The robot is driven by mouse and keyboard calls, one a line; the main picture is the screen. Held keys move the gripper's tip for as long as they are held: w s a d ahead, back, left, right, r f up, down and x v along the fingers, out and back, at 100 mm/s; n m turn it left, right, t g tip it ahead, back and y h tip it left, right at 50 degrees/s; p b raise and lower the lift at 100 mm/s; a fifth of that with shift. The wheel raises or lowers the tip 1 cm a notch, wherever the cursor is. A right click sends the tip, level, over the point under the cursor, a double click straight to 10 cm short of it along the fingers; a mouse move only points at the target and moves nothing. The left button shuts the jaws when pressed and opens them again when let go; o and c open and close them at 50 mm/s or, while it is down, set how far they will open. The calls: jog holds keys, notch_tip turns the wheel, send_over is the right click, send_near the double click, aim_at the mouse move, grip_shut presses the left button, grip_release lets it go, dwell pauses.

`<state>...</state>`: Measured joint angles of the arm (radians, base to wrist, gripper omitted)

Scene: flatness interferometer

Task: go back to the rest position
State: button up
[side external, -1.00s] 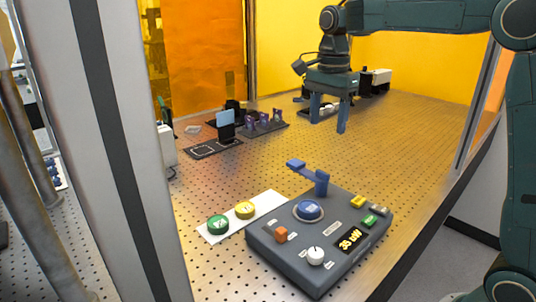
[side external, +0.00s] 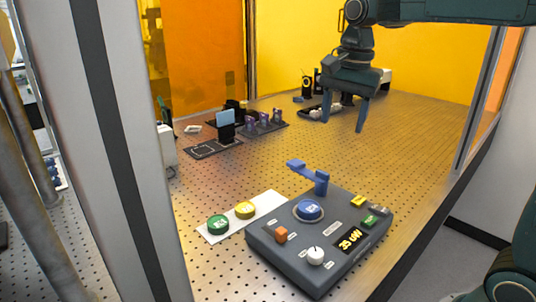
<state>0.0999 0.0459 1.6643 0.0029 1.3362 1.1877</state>
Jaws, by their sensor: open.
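My gripper (side external: 346,119) hangs above the far part of the perforated metal table (side external: 300,155), with its blue fingers pointing down. The fingers are apart and nothing shows between them. It is clear of the grey control box (side external: 290,258) in the foreground.
A white plate (side external: 265,206) with a green button (side external: 218,224) and a yellow button (side external: 245,209) lies beside the box. Dark holders with purple parts (side external: 263,121) and a blue panel (side external: 225,117) stand farther back. The middle of the table is clear.

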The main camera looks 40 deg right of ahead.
jog(key=s+a+f+n+t, duration=0.2)
jog(key=s+f+n, duration=0.1)
jog(key=s+n, duration=0.4)
jog(key=s+a+f+n+t, duration=0.1)
jog(key=s+f+n+t, duration=0.1)
jog(key=s+n, duration=0.5)
jog(key=s+f, duration=0.1)
jog(key=s, duration=0.4)
jog(key=shift+s+a+f+n+t, duration=0.3)
jog(key=shift+s+a+f+n, duration=0.05)
jog(key=shift+s+a+n, duration=0.05)
